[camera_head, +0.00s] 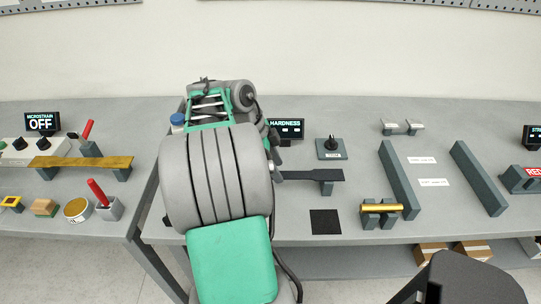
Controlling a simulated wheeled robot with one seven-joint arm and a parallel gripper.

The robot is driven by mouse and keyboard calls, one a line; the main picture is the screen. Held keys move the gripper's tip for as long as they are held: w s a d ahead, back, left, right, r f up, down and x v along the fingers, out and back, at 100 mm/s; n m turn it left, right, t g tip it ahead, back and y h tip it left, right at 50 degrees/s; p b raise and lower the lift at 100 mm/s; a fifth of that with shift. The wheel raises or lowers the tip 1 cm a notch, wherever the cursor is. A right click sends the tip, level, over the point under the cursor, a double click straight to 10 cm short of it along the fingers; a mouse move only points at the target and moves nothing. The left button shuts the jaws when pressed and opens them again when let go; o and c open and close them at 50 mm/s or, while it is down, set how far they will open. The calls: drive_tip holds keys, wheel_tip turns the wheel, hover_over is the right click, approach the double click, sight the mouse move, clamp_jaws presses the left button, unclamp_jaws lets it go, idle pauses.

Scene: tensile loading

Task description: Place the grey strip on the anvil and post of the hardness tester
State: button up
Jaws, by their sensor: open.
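A dark grey strip (314,175) lies level on the right table, to the right of my arm. Its right part rests on a small grey post (327,188). Its left end runs toward the hardness tester and is hidden or crowded by my arm. The tester's display (287,126) reads HARDNESS and shows just right of my arm; the tester's body and anvil are mostly hidden behind the arm. My gripper is hidden behind my own arm links, so its fingers and their distance to the strip cannot be seen.
A black square (325,222) lies in front of the strip. A brass rod (381,208) rests on blocks to the right, beside two long dark bars (398,180). A knob box (331,148) stands behind. The left table holds a gold strip (85,162) and red-handled clamps.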

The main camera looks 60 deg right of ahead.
drive_tip(key=p+v, duration=0.3)
drive_tip(key=v, duration=0.8)
drive_tip(key=w+a+n+t+h, duration=0.1)
drive_tip(key=w+a+n+t, duration=0.1)
drive_tip(key=w+a+n, duration=0.6)
drive_tip(key=w+a+f+n+t, duration=0.1)
drive_tip(key=w+a+n+t, duration=0.15)
drive_tip(key=a+n, duration=0.45)
drive_tip(key=w+a+f+n+t, duration=0.1)
drive_tip(key=w+a+n+t, duration=0.15)
drive_tip(key=a+n, duration=0.45)
drive_tip(key=s+a+f+n+y, duration=0.1)
drive_tip(key=a+f+n+y, duration=0.2)
drive_tip(key=a+n, duration=0.6)
drive_tip(key=a, duration=0.4)
drive_tip(key=shift+a+t, duration=0.3)
drive_tip(key=shift+a, duration=0.1)
drive_tip(key=shift+s, duration=0.1)
